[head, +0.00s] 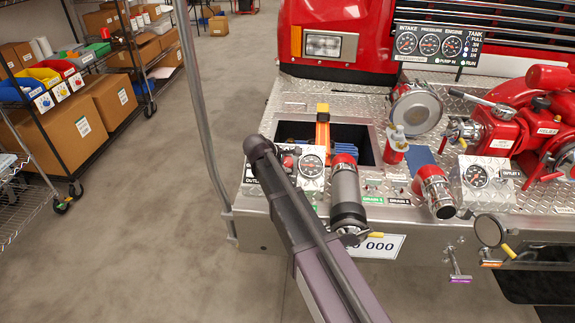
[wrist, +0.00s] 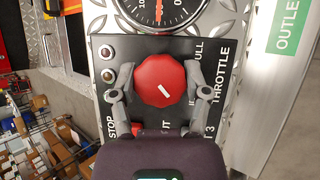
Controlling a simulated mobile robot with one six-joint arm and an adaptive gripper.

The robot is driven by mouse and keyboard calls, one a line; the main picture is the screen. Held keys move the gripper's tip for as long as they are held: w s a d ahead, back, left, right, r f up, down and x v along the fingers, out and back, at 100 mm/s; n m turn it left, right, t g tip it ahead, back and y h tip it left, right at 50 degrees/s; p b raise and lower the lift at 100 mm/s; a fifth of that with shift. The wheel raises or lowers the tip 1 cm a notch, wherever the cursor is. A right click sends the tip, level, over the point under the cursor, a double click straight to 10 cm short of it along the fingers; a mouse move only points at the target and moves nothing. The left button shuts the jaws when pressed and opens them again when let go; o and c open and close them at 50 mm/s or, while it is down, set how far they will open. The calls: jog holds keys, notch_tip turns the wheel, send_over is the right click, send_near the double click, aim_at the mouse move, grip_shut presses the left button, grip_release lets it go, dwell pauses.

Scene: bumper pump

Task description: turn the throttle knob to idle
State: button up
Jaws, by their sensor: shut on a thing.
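The throttle knob (wrist: 160,78) is a red, many-sided knob on a dark panel, near the middle of the wrist view. My gripper (wrist: 160,70) has one grey finger on each side of it, closed on its rim. A short white mark on the knob's face slants from upper left to lower right. On the panel (wrist: 214,52), the word FULL shows at the upper right; a label beginning with I, right of the knob, is partly hidden by the right finger. THROTTLE runs along the right edge. In the head view, my arm hides most of the gripper.
A round gauge (wrist: 160,8) sits just above the knob. A red button (wrist: 137,128) near STOP is partly covered by my wrist. In the head view, a capped cylindrical outlet (head: 345,190) stands right beside the panel.

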jog(key=shift+n, duration=0.5)
jog(key=o, duration=1.2)
jog(key=shift+a, duration=0.1)
jog(key=shift+c, duration=0.2)
jog(key=shift+m, duration=0.4)
